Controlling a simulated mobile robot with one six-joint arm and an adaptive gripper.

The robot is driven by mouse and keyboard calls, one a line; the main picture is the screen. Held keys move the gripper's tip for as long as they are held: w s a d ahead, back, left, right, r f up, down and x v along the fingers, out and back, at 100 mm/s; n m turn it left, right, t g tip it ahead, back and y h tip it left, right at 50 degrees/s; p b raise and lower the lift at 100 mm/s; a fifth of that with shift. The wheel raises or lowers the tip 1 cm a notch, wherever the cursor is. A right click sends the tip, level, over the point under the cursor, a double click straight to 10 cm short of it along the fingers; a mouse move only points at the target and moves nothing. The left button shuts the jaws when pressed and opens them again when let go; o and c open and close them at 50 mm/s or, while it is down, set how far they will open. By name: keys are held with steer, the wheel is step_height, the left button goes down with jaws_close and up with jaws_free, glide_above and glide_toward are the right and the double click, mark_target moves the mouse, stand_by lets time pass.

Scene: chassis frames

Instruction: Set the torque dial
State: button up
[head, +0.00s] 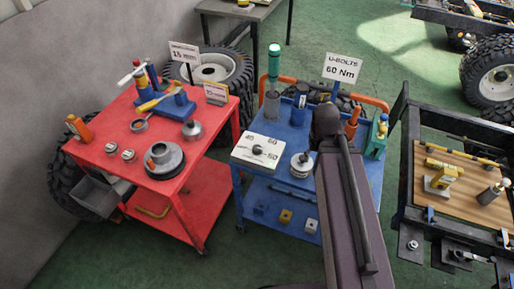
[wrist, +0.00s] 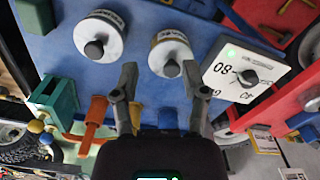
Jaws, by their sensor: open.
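The torque dial (head: 258,152) is a white box with a dark round knob and printed numbers, on the blue cart's top at its front left. In the wrist view the dial box (wrist: 222,75) is at the right, with a small green light; the number its knob points to is too small to tell. A sign (head: 343,68) behind it reads U-BOLTS 60 Nm. My gripper (wrist: 160,72) is open and empty above the blue cart, beside the dial and apart from it. In the head view my arm covers part of the cart top.
A round tin (head: 302,163) with a dark knob stands right of the dial; a second tin (wrist: 100,38) shows in the wrist view. Several tools stand at the cart's back. A red cart (head: 105,135) stands left, a chassis frame (head: 402,165) right.

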steer(key=o, duration=0.3)
steer(key=shift+o, duration=0.5)
steer(key=shift+w, duration=0.15)
steer(key=r+m+p, duration=0.2)
steer(key=m, duration=1.1)
glide_above(257, 148)
steer(key=shift+f, duration=0.2)
steer(key=shift+f+b, duration=0.2)
steer(key=shift+b, duration=0.15)
step_height(257, 148, down, 13)
steer(key=b, duration=1.3)
steer(key=shift+f, duration=0.2)
